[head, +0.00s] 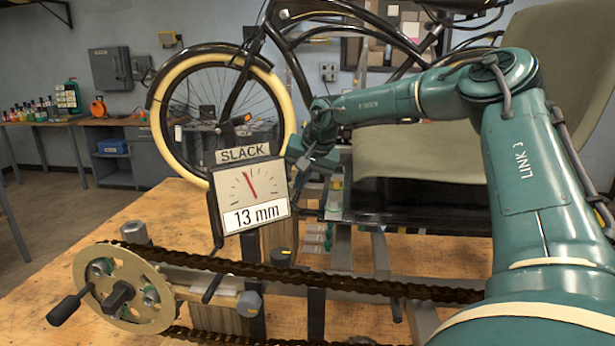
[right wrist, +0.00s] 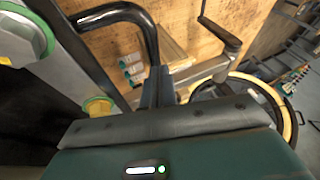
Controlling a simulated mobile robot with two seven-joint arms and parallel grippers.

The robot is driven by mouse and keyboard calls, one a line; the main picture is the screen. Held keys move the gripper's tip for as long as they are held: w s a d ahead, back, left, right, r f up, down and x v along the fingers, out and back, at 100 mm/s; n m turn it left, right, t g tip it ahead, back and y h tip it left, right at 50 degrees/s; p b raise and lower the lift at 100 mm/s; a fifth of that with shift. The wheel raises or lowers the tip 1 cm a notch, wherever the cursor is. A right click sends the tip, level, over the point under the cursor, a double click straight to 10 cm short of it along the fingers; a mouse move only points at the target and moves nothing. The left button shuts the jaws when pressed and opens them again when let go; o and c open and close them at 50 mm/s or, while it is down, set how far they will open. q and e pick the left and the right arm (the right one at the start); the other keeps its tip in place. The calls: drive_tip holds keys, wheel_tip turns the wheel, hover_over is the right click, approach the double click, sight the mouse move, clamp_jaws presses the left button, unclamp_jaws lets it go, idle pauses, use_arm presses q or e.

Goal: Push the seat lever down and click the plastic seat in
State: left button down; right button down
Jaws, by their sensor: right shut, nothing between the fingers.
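The olive-grey seat (head: 400,155) stands at the right of the head view, its backrest (head: 562,45) partly behind my right arm. It sits above a dark base on metal rails. My right gripper (head: 318,168) is at the seat's left front edge, small in this view. In the right wrist view its fingers (right wrist: 158,88) are shut and empty. A black bent bar (right wrist: 135,12), which may be the seat lever, comes down close to the fingertips; I cannot tell if they touch. A metal rail with green and yellow fittings (right wrist: 98,106) lies left of them. My left gripper is not in view.
A wooden bench (head: 150,205) carries a chain (head: 300,276), a chainring with a pedal crank (head: 120,290) and a slack gauge (head: 250,195) reading 13 mm. A bicycle with a cream-tyred wheel (head: 160,115) stands behind. A side table with bottles is at far left.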

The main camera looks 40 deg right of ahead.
use_arm(q)
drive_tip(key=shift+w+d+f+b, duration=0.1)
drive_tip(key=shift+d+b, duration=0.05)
drive_tip(key=shift+b, duration=0.2)
use_arm(e)
drive_tip(key=shift+w+a+f, duration=0.15)
drive_tip(key=shift+f, duration=0.35)
